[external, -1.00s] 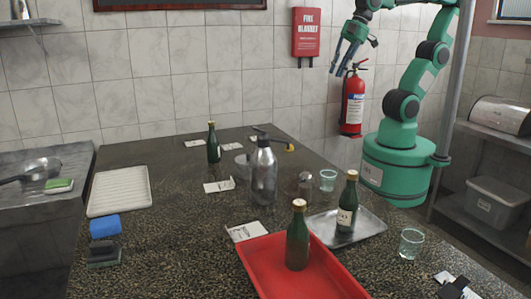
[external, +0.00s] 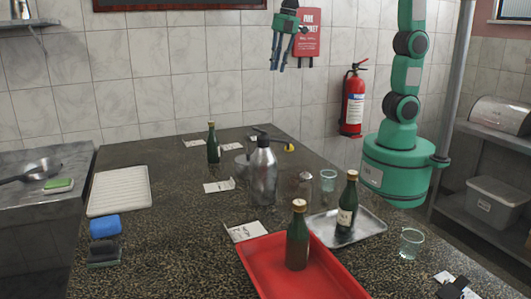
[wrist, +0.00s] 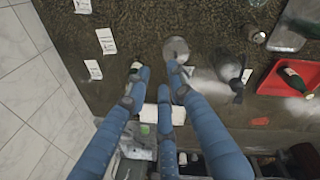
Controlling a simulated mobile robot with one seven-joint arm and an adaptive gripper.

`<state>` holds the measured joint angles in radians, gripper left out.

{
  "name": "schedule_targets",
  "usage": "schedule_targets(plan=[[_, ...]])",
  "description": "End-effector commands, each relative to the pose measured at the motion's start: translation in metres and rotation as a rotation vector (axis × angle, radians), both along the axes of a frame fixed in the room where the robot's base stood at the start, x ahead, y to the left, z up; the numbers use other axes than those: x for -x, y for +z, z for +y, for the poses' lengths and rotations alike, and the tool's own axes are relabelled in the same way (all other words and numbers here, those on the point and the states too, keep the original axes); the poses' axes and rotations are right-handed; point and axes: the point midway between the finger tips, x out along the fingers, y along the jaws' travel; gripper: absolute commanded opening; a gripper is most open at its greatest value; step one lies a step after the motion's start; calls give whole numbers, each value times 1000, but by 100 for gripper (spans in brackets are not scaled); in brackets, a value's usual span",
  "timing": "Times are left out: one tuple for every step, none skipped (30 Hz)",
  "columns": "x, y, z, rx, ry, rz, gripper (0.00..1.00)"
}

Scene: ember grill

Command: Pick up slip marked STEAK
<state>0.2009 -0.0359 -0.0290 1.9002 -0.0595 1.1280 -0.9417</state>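Several white paper slips lie on the dark speckled counter, and their print is too small to read, so I cannot tell which says STEAK. In the external view, one slip (external: 193,143) lies at the back, one (external: 218,186) mid-counter and one (external: 246,232) beside the red tray. The wrist view shows slips at the upper left (wrist: 106,41), (wrist: 93,69), (wrist: 82,6) and one at the right (wrist: 246,75). My gripper (external: 278,66) hangs high above the far end of the counter, pointing down. Its blue fingers (wrist: 160,78) are apart and empty.
A dark bottle (external: 213,147) stands near the back slips. A steel bottle (external: 263,172) stands mid-counter. A red tray (external: 265,270) and a metal tray (external: 372,228) each hold a bottle. Glasses (external: 328,180), (external: 411,243) stand at the right.

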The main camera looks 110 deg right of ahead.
Motion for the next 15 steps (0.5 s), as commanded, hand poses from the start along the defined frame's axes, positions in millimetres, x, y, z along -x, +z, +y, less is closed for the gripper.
schedule_targets(plan=[[-11,-5,-8,4,23,17,23],[-17,-7,-13,7,41,29,23],[-25,-10,-19,11,64,40,23],[-31,-13,-24,14,80,50,23],[-37,-15,-28,16,97,58,23],[-44,-19,-35,19,121,72,23],[-50,-22,-39,20,139,82,23],[-56,-24,-44,22,155,90,23],[-63,-29,-51,24,178,102,23],[-69,-32,-56,25,195,112,23],[-74,-35,-61,26,213,121,23],[-81,-40,-68,27,237,135,23],[-87,-43,-73,27,254,143,23],[-92,-48,-78,28,271,154,23],[-99,-53,-85,29,294,164,23]])
